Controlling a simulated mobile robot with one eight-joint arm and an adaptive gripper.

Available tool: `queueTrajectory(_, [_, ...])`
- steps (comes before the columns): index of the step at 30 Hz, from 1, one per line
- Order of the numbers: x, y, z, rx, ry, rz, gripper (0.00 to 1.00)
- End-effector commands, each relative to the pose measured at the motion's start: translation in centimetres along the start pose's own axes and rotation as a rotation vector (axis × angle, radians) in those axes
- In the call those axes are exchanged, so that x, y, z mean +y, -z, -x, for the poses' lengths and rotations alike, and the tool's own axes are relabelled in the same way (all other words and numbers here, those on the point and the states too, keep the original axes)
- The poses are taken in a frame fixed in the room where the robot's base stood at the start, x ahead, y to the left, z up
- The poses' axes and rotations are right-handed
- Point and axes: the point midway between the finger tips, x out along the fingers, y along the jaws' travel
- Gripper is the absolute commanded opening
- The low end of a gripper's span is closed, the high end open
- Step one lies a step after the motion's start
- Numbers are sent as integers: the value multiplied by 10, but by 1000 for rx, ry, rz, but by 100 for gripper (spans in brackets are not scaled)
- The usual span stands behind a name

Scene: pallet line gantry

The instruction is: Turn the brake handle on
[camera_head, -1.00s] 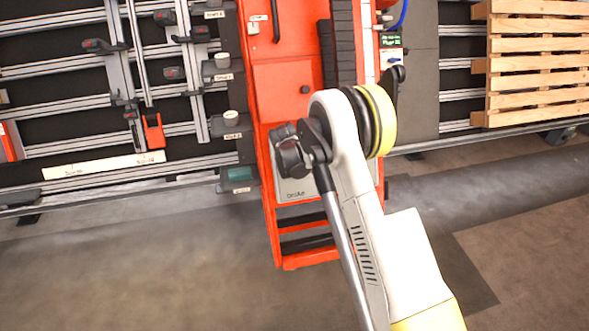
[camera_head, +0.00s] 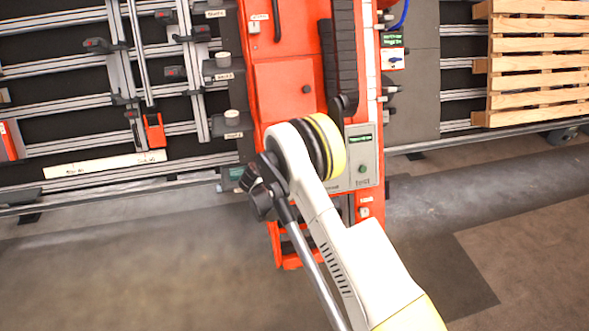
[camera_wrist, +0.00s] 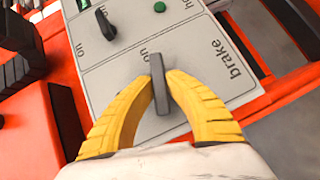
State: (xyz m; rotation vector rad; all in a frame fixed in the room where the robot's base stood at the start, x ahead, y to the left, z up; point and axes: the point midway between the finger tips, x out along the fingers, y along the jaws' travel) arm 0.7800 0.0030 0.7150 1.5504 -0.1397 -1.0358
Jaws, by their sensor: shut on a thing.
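The brake handle (camera_wrist: 158,66) is a grey bar on a pale control panel (camera_wrist: 205,75), beside the word "brake" in the wrist view. Its upper end points close to an "on" label. My gripper (camera_wrist: 160,84) has two yellow fingers closed on the handle, one on each side. In the head view the panel (camera_head: 370,150) shows on the front of the red machine. My arm covers its left part there, so the handle and fingers are hidden.
A dark knob (camera_wrist: 104,24) with its own "on" label and a green button (camera_wrist: 159,6) share the panel. A red block (camera_wrist: 30,130) stands close on the left in the wrist view. Grey rails (camera_head: 70,105) and a wooden pallet (camera_head: 540,60) flank the red machine.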

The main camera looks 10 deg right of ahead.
Motion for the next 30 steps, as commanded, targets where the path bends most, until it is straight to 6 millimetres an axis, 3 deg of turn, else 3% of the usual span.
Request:
queueTrajectory(12, [-1, 0, -1, 0, -157, 190, 0])
queueTrajectory(30, [-1, 0, -1, 0, -196, 238, 0])
